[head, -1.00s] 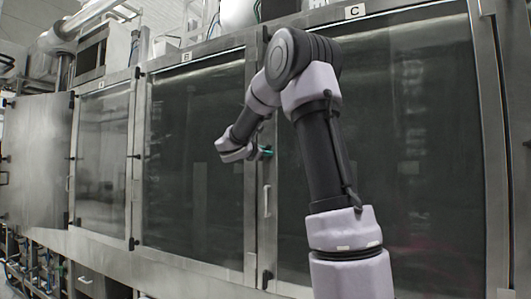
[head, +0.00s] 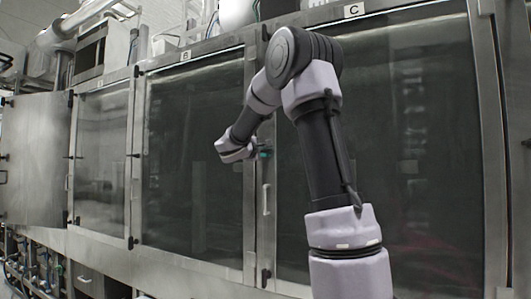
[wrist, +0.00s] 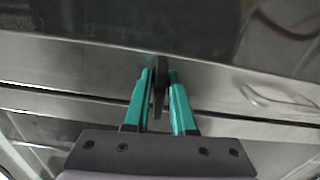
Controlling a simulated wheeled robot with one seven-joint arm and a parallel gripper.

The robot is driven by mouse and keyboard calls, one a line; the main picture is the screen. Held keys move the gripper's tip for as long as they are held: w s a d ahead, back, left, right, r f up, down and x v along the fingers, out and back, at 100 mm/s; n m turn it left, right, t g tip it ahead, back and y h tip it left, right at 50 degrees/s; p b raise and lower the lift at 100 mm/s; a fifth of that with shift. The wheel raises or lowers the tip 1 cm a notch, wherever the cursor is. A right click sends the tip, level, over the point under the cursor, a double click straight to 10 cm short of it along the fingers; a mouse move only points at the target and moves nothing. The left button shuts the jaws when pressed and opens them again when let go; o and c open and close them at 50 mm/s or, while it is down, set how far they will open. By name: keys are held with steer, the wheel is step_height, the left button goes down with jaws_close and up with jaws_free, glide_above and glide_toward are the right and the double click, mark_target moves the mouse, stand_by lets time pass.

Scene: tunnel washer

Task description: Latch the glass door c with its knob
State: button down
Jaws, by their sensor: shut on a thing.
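Glass door C (head: 410,130) is the large dark pane at the right in the head view, under the label C (head: 354,11). It looks flush with its frame, with no clear gap. Its left edge is partly behind my arm. My gripper (head: 265,153) is at the metal edge strip left of this door. In the wrist view the teal fingers of my gripper (wrist: 159,95) stand on either side of a black knob (wrist: 161,76) and are shut on it. The knob is long and thin there, along the fingers. I cannot tell whether the latch is engaged.
A pale bar handle (head: 266,199) is on the strip below my gripper; it also shows in the wrist view (wrist: 278,100). Glass door B (head: 190,150) is left of my gripper, closed. A metal panel (head: 34,160) stands farther left.

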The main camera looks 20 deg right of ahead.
steer(key=shift+f+m, duration=0.1)
steer(key=shift+m, duration=0.4)
steer(key=c, duration=0.9)
jaws_free()
steer(key=v, duration=1)
steer(key=shift+s+a, duration=0.25)
steer(key=shift+a, duration=0.05)
